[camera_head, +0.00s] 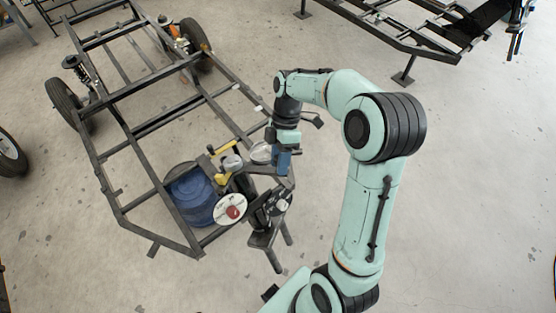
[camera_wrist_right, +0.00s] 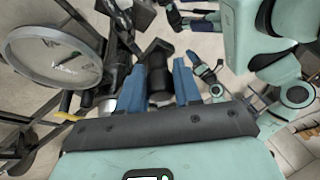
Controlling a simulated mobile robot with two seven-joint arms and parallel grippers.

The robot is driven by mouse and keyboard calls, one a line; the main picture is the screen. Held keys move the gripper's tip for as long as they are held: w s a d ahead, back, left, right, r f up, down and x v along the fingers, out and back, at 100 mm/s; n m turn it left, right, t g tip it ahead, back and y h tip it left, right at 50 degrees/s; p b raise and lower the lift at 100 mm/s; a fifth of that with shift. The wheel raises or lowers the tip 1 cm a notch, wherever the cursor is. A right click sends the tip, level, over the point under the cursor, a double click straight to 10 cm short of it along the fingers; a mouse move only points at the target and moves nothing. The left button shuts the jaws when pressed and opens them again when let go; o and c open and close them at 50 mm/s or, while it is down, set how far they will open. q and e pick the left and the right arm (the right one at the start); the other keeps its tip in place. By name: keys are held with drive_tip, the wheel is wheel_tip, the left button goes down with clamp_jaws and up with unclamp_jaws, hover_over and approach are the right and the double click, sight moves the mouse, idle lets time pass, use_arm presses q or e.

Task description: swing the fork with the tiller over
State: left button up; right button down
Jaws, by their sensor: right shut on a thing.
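My right gripper (camera_head: 283,160) points down at the front corner of the chassis, above the dark fork assembly (camera_head: 264,208). In the right wrist view its two blue fingers (camera_wrist_right: 158,88) are closed on a dark, rounded bar that looks like the tiller (camera_wrist_right: 159,72). The fingers and arm hide most of the tiller in the head view. Black, jointed parts of the front assembly (camera_wrist_right: 123,22) show beyond the fingers in the wrist view. The fork's exact angle is hard to tell. My left gripper does not show clearly in either view.
A dark tube chassis (camera_head: 128,128) fills the left, with wheels at its far end. A blue drum (camera_head: 190,195) stands inside its front. A white disc with a red centre (camera_head: 231,208) is beside the fork. Another frame (camera_head: 420,45) stands at top right. The floor at right is clear.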

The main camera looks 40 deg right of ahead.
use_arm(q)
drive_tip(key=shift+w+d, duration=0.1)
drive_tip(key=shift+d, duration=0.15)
use_arm(e)
drive_tip(key=shift+w+d, duration=0.15)
drive_tip(key=shift+d, duration=0.2)
drive_tip(key=c, duration=0.9)
unclamp_jaws()
drive_tip(key=shift+o, duration=0.2)
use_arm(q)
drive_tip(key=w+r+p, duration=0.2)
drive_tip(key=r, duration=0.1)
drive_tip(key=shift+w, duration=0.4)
use_arm(e)
drive_tip(key=v, duration=1.3)
drive_tip(key=shift+w, duration=0.2)
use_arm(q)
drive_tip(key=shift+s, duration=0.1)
use_arm(e)
drive_tip(key=shift+r, duration=0.1)
